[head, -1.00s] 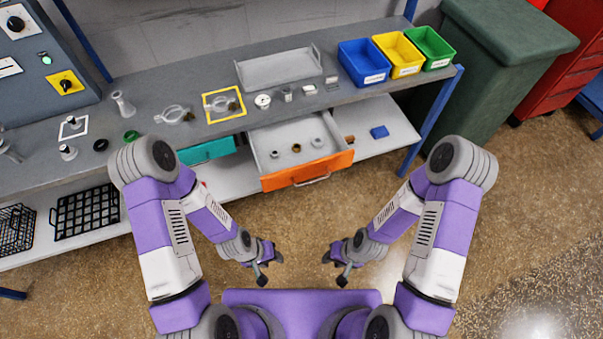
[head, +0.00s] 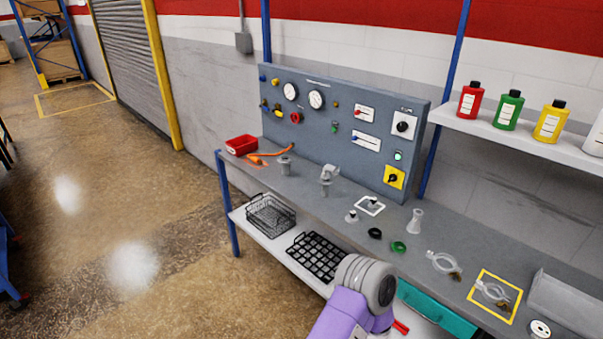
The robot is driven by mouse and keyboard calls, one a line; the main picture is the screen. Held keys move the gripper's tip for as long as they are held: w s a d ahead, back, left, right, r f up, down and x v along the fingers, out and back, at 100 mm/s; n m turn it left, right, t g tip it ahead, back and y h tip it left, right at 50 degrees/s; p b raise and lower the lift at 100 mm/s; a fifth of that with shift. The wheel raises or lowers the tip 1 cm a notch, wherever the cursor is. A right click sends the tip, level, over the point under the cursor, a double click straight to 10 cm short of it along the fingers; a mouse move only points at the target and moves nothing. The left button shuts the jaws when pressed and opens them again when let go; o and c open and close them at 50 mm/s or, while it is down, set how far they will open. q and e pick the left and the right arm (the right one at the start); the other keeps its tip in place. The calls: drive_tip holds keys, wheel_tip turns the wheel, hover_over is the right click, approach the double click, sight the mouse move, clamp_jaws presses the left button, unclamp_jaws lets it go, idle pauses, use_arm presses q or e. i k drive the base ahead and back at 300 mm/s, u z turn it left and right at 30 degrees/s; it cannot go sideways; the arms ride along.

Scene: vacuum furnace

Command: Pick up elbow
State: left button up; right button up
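A grey metal fitting with a bent top (head: 327,178) stands on the workbench (head: 310,195) in front of the control panel. It looks like the elbow, though it is small in this view. A shorter grey cylindrical fitting (head: 285,165) stands to its left. A small flanged part (head: 352,216) stands nearer the front edge, beside a white square outline. Neither of my grippers shows; only part of one of my arms is at the bottom middle.
The control panel (head: 335,120) backs the bench. A red bin (head: 241,145) and orange tool (head: 262,157) lie at the left end. Black and green rings, a conical fitting (head: 415,220) and clamps (head: 443,262) lie rightward. Black baskets (head: 270,213) sit below. Floor at left is clear.

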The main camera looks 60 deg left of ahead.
sight(327, 168)
drive_tip(key=u, duration=1.7)
drive_tip(key=k, duration=0.25)
drive_tip(key=u, duration=0.8)
drive_tip(key=i, duration=1.75)
drive_tip(key=z, duration=0.75)
